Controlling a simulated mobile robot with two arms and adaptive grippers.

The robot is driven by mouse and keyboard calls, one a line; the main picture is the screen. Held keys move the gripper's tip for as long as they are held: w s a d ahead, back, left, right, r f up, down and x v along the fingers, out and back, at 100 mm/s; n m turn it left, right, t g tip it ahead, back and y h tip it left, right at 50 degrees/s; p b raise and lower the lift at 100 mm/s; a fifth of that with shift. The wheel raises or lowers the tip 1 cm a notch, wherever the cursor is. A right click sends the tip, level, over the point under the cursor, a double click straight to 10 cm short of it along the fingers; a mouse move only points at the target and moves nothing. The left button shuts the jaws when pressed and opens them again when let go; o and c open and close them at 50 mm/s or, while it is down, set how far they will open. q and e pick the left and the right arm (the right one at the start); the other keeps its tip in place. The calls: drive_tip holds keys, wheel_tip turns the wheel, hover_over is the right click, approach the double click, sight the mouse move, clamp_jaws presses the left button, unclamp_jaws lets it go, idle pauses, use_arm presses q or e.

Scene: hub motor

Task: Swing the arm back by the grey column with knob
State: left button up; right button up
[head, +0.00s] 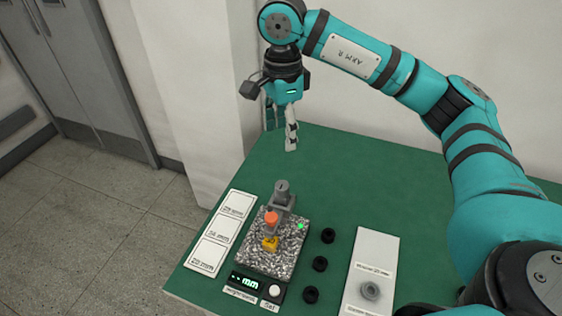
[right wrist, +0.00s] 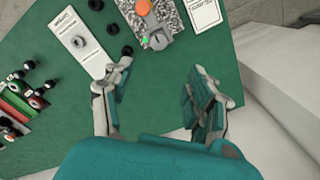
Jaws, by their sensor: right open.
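The grey column with knob (head: 282,190) stands upright at the back of a speckled granite plate (head: 262,254). A grey arm with an orange-red cap (head: 271,217) reaches forward from the column, above a yellow part (head: 269,243) on the plate. In the right wrist view the column (right wrist: 159,39) and the orange cap (right wrist: 143,7) show at the top. My right gripper (head: 281,140) is open and empty, pointing down behind the column and apart from it; its spread fingers show in the right wrist view (right wrist: 161,78). My left gripper is out of view.
Three black rings (head: 320,264) lie right of the plate, then a white board (head: 377,252) with a grey ring. White size cards (head: 220,234) lie left. A display (head: 245,282) sits at the plate's front. The green table (head: 350,180) is clear behind.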

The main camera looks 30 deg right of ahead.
sight(282, 185)
drive_tip(key=f+p, duration=0.2)
drive_tip(key=f, duration=0.6)
drive_tip(key=f+p, duration=0.2)
drive_tip(key=f, duration=0.6)
drive_tip(key=shift+s+a, duration=0.1)
drive_tip(key=shift+s, duration=0.1)
drive_tip(key=shift+f, duration=0.5)
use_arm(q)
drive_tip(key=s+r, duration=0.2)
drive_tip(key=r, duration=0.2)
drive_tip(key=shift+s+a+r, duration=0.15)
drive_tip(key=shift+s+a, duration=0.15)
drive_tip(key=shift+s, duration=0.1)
use_arm(e)
clamp_jaws()
